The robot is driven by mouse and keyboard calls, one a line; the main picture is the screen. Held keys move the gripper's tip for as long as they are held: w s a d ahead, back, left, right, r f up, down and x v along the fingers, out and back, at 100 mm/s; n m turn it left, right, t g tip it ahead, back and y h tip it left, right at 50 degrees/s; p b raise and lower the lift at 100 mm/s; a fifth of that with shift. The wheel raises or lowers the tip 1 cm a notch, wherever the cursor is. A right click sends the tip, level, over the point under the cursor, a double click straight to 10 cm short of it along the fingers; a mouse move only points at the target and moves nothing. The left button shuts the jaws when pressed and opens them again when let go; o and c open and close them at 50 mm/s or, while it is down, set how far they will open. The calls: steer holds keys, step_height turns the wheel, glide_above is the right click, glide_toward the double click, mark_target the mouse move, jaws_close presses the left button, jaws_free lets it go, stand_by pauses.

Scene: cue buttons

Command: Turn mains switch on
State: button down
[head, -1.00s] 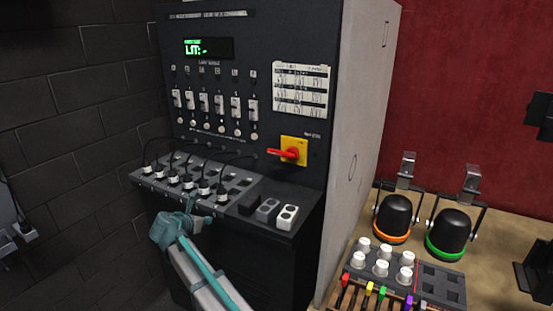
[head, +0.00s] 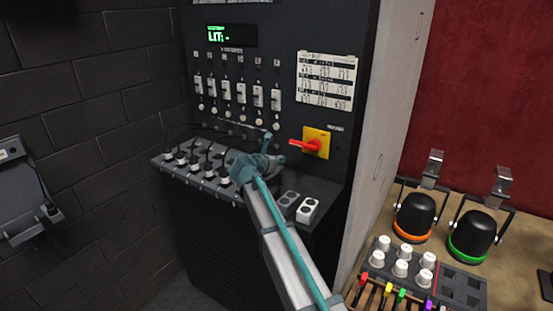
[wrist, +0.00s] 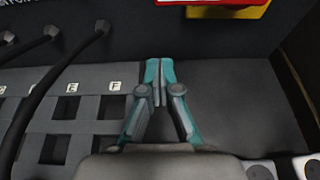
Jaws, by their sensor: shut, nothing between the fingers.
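The mains switch is a red handle (head: 304,146) on a yellow square plate (head: 322,137), low on the right of the dark cabinet front. The handle lies about horizontal, pointing left. In the wrist view, the red handle (wrist: 222,2) and yellow plate (wrist: 240,13) show only in part at the top edge, right of centre. My gripper (head: 281,159) is just left of and below the handle, apart from it, over the ledge. In the wrist view, my gripper (wrist: 160,64) is shut and empty, its tips together below and left of the switch.
Black cables (wrist: 48,90) rise from the plug panel (head: 165,165) left of my gripper. White sockets (head: 307,208) sit on the ledge at right. A row of sliders (head: 238,93) and a green display (head: 229,36) are above. Lamps (head: 415,217) stand on the right bench.

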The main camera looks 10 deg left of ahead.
mark_target(304, 144)
steer(key=p+x, duration=0.1)
steer(key=x, duration=0.4)
steer(key=shift+w, duration=0.25)
steer(key=r, duration=0.1)
steer(key=r+p, duration=0.1)
steer(key=r, duration=0.2)
steer(key=shift+s, duration=0.25)
